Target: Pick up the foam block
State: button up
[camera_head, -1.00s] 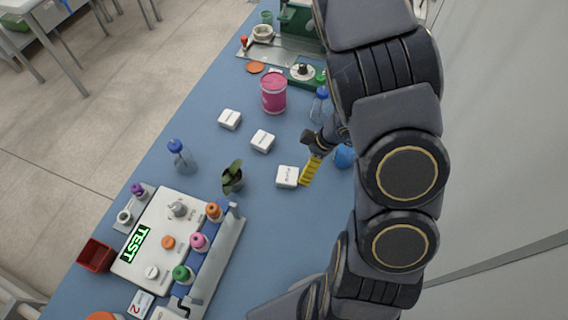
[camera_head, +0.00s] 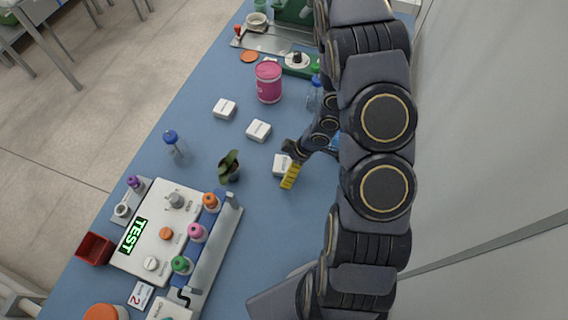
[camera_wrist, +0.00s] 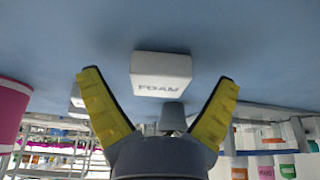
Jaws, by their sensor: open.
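The foam block (camera_wrist: 160,73), a white rounded block marked FOAM, rests on the blue table straight ahead of my gripper in the wrist view. My gripper (camera_wrist: 159,80) is open, its two yellow fingers spread to either side of the block's outline with nothing between them. In the head view, a white block (camera_head: 281,163), apparently the same one, sits right beside my gripper (camera_head: 291,176), whose yellow finger overlaps its lower right edge. Its lettering there is too small to read. I cannot tell from these views whether finger and block touch.
Two similar white blocks (camera_head: 224,109) (camera_head: 259,130) lie further up and left. A small potted plant (camera_head: 229,167) stands left of my gripper. A pink canister (camera_head: 268,82) and clear bottle (camera_head: 314,95) stand beyond. The TEST device (camera_head: 160,235) fills the lower left.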

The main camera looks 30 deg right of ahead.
aim_at(288, 164)
jog(key=c, duration=0.8)
jog(key=shift+r, duration=0.1)
notch_tip(288, 164, up, 18)
jog(key=shift+f, duration=0.1)
dwell(0.4)
